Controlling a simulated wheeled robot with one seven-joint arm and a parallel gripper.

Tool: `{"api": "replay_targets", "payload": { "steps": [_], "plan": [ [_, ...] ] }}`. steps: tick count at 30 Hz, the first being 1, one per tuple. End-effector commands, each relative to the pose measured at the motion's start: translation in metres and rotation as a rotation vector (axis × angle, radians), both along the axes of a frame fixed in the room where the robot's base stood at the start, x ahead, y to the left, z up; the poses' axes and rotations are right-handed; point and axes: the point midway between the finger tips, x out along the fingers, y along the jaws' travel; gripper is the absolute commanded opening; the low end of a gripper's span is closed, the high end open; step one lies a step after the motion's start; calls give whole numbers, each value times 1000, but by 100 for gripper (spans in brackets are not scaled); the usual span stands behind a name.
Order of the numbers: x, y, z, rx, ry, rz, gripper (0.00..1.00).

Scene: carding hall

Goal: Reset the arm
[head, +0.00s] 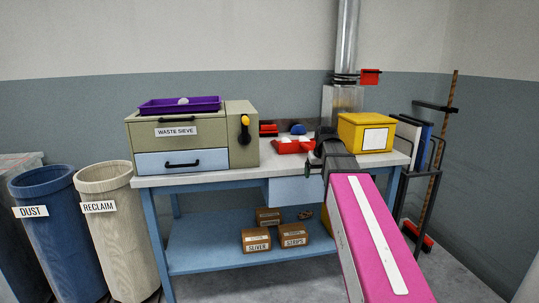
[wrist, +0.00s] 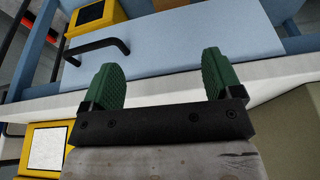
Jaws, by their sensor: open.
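My gripper (wrist: 160,76) shows two green ribbed fingers set wide apart in the wrist view, with nothing between them. Beyond the fingers are the pale edge of the workbench (wrist: 285,82) and a blue drawer front (wrist: 190,38) with a black handle. In the head view my pink arm reaches from the lower right to the bench. Its dark wrist is over the bench's front edge, left of a yellow box (head: 366,134). The fingers are mostly hidden there, with only a bit of green showing.
A beige waste sieve cabinet (head: 190,133) with a purple tray (head: 180,105) on top stands on the bench's left. A red tray (head: 291,147) lies behind my wrist. Brown boxes (head: 257,241) sit on the lower shelf. Dust (head: 58,230) and reclaim (head: 112,230) bins stand left.

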Motion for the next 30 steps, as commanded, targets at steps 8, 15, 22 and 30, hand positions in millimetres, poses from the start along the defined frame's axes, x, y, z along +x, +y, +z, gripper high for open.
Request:
{"api": "replay_targets", "payload": {
  "steps": [8,15,22,30],
  "plan": [
    [-43,2,-101,-4,84,-39,85],
    [-86,4,-175,-12,152,-71,85],
    [-134,5,-239,-21,215,-101,85],
    [-181,6,-290,-32,270,-126,85]
  ]
}}
